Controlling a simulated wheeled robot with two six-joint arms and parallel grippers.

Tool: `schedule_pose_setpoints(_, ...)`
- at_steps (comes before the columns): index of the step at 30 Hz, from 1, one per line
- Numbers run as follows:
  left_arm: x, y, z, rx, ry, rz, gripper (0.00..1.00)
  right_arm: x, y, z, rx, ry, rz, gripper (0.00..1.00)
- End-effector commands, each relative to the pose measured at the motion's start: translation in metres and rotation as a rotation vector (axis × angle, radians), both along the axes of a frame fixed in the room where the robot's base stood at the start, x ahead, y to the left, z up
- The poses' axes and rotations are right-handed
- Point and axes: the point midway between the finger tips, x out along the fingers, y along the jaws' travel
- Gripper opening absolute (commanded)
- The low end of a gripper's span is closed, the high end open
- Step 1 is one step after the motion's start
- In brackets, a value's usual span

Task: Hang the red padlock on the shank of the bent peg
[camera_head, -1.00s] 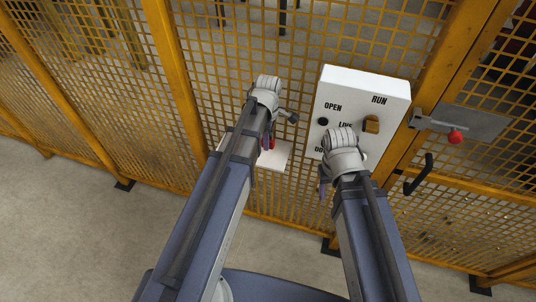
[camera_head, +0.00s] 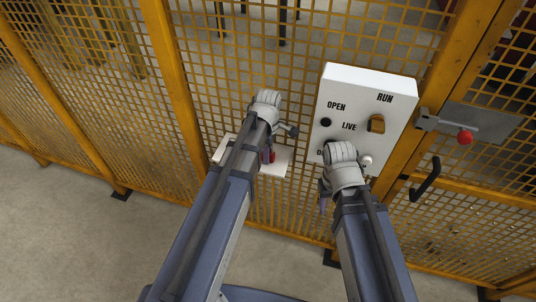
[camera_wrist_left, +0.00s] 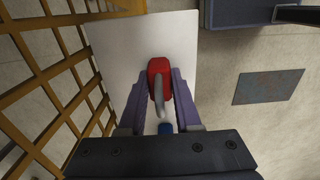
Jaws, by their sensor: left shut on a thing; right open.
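The red padlock (camera_wrist_left: 157,66) sits between the purple fingers of my left gripper (camera_wrist_left: 160,80) in the left wrist view. The left gripper is shut on it, and its grey shackle (camera_wrist_left: 158,96) points back toward the wrist. In the head view the padlock (camera_head: 269,156) shows as a small red patch beside the left wrist, in front of a white panel (camera_head: 279,164). My right gripper (camera_head: 324,193) is open, below the control box; its fingers are mostly hidden by its wrist. I cannot make out the bent peg with certainty.
A white control box (camera_head: 365,88) with an orange-brown switch (camera_head: 377,123) stands behind my right wrist. A yellow mesh fence (camera_head: 170,75) runs behind everything. A latch with a red knob (camera_head: 465,138) and a black handle (camera_head: 425,181) are at the right.

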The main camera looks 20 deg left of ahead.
Motion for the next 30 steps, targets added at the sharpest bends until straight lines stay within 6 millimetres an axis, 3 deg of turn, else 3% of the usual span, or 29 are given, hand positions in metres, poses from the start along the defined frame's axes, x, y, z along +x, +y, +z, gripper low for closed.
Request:
schedule_pose_setpoints(3,0.0,0.0,-0.005,0.0,0.0,0.0,0.0,0.0,0.0,-0.005,0.0,0.0,0.0,0.5)
schedule_pose_setpoints(4,0.0,0.0,-0.004,0.0,0.0,0.0,0.36,0.0,0.0,-0.004,0.0,0.0,0.0,0.5)
schedule_pose_setpoints(11,0.0,0.0,-0.003,0.0,0.0,0.0,0.61,0.0,0.0,-0.003,0.0,0.0,0.0,0.5)
schedule_pose_setpoints(22,0.0,0.0,0.0,0.0,0.0,0.0,0.62,0.0,0.0,0.0,0.0,0.0,0.0,0.5)
schedule_pose_setpoints(30,0.0,0.0,0.022,0.0,0.0,0.0,0.62,0.0,0.0,0.023,0.0,0.0,0.001,0.5)
